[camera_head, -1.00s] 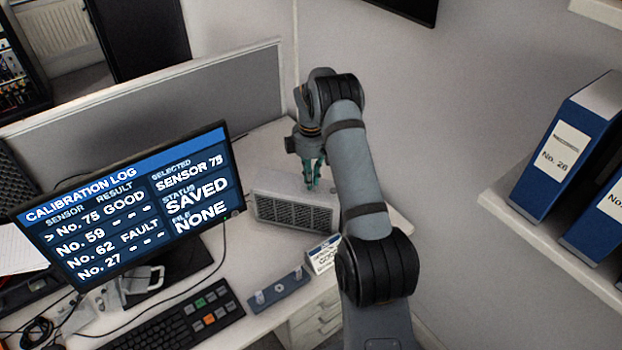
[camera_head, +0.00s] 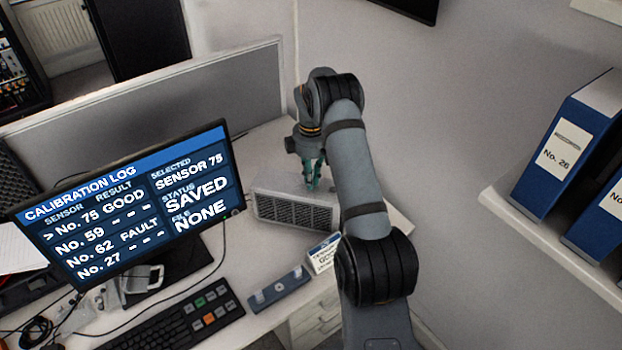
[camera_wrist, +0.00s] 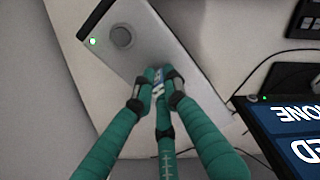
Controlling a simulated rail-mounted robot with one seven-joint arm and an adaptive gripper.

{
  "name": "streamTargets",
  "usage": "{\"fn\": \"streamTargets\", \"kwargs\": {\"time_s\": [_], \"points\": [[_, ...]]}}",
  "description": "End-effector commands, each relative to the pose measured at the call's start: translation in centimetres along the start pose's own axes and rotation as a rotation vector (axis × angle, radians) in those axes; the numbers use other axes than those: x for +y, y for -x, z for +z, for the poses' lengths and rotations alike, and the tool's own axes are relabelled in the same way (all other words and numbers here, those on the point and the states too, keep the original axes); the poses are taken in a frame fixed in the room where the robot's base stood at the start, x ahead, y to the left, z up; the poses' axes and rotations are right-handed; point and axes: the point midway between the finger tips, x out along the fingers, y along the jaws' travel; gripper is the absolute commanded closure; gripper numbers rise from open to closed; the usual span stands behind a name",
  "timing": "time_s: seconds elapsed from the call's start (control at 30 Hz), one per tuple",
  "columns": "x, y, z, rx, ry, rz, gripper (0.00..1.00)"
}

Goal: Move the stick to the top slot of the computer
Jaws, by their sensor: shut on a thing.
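The computer (camera_head: 297,206) is a light grey box with a dark grille front, standing on the desk right of the monitor. In the wrist view its pale top (camera_wrist: 160,45) shows a round grey button and a green light. My gripper (camera_head: 312,184) is over the computer's top, its teal fingers pointing down. In the wrist view the fingertips (camera_wrist: 155,85) are closed together on a small blue and white piece, which seems to be the stick (camera_wrist: 157,88). The fingers cover most of it. I cannot tell whether it is in the slot or just above it.
A monitor (camera_head: 130,205) shows a calibration log, with a keyboard (camera_head: 175,322) in front. A small blue-grey holder (camera_head: 278,290) and a white and blue box (camera_head: 324,254) stand before the computer. Blue binders (camera_head: 565,150) fill a shelf at right. A grey partition (camera_head: 150,115) stands behind.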

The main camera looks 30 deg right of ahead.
Motion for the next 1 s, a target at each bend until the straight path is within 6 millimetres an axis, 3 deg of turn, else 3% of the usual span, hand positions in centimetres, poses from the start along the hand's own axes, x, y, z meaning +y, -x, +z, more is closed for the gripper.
{"fn": "streamTargets", "kwargs": {"time_s": [0.7,0.73,1.0], "points": [[-0.08,-0.24,0.11,-0.002,-0.001,-0.003,1.00],[-0.08,-0.24,0.11,-0.002,-0.001,-0.003,0.88],[-0.04,-0.19,0.07,-0.001,-0.001,-0.002,0.72]]}}
